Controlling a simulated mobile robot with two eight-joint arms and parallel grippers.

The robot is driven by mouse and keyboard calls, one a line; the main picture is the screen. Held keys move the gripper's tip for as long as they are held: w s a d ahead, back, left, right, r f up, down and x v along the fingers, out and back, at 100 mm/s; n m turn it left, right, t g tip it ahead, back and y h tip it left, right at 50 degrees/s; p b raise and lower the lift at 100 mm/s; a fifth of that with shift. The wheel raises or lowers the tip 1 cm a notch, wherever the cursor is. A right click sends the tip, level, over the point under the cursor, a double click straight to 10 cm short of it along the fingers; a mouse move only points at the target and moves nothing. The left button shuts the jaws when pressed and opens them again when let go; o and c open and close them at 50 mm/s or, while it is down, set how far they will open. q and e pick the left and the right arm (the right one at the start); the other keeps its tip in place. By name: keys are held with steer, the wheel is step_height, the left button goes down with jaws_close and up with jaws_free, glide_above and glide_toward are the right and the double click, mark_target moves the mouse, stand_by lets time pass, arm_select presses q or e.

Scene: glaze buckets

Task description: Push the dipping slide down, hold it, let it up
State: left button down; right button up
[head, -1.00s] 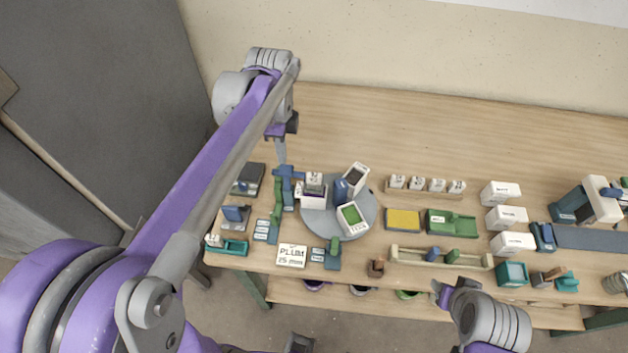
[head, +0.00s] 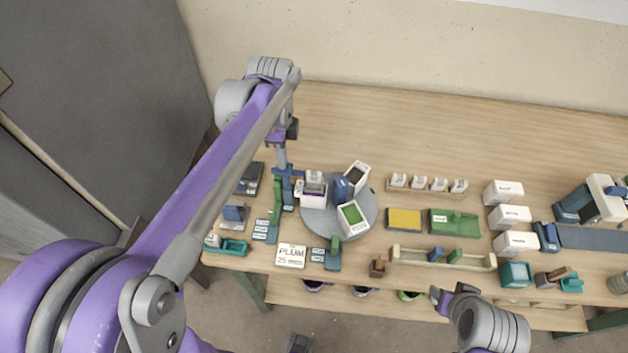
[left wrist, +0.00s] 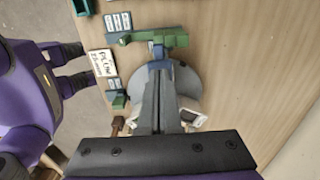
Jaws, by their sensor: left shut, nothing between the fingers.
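The dipping slide appears to be the blue piece (head: 289,172) on the stand left of the grey turntable (head: 320,221); a green bar (head: 277,198) runs forward beside it. In the left wrist view the blue piece (left wrist: 158,50) shows just past my fingertips. My left gripper (head: 282,168) points down, shut and empty, with its tips at or just above the blue piece; I cannot tell if they touch. A white container (head: 314,192) stands beside it on the turntable's left side. My right gripper (head: 440,297) is at the table's front; its jaws are unclear.
The turntable also carries a blue block (head: 341,189) and white boxes (head: 353,215). A PLUM card (head: 291,256) lies in front. A dark device (head: 250,178) stands to the left. The table behind is clear.

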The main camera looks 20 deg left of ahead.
mark_target(284, 173)
arm_select(q)
steer(key=shift+f+b, duration=1.75)
steer(key=shift+f, duration=1.4)
arm_select(e)
steer(key=f, duration=0.2)
steer(key=s+f, duration=0.1)
steer(key=f, duration=0.1)
steer(key=shift+s+f, duration=0.1)
steer(key=shift+f, duration=0.05)
arm_select(q)
steer(key=shift+r, duration=0.2)
steer(key=shift+r+p, duration=2.6)
steer(key=shift+r, duration=1.45)
steer(key=shift+w+r+p, duration=0.1)
steer(key=shift+r+p, duration=0.5)
steer(key=shift+r, duration=0.55)
arm_select(e)
step_height(284, 173, up, 8)
steer(key=w, duration=0.2)
steer(key=shift+w, duration=0.4)
steer(key=shift+s, duration=0.1)
